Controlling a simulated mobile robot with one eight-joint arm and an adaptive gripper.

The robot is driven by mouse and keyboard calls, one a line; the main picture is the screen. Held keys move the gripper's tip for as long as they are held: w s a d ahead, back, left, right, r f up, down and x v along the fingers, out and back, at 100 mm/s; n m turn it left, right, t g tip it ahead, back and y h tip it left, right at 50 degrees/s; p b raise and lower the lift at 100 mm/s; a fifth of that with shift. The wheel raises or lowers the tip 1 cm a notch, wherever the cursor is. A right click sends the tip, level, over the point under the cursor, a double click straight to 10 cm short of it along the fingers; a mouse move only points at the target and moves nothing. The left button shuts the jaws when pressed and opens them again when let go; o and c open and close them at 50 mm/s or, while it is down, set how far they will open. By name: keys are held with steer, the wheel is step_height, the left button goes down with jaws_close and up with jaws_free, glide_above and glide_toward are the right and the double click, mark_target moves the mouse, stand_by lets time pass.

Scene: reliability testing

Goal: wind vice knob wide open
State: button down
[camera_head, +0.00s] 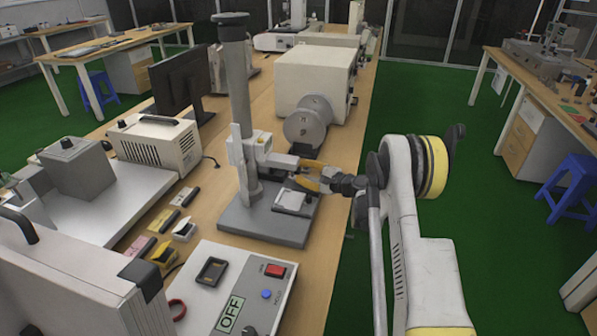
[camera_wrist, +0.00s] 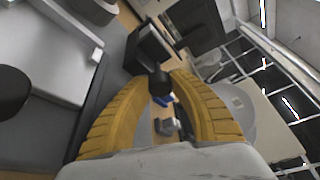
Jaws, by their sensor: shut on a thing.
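My gripper (camera_head: 306,178) reaches in from the right over the grey base (camera_head: 256,225) of a column stand. Its yellow fingers (camera_wrist: 160,80) curve in from both sides in the wrist view. They are shut on a small dark knob (camera_wrist: 160,86), which shows between the fingertips. In the head view the fingers hide the knob. A small pale block (camera_head: 292,201) with a white top sits on the base, just below the fingers. The vice's jaws cannot be made out clearly, so I cannot tell how wide they stand.
The stand's grey column (camera_head: 238,105) rises left of my gripper. A white machine with a round grey drum (camera_head: 306,124) stands behind. A control box (camera_head: 222,290) with a red switch is in front. Small boxes (camera_head: 184,228) lie to the left.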

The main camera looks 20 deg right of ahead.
stand_by(0.4)
steer(key=c, duration=1.1)
jaws_free()
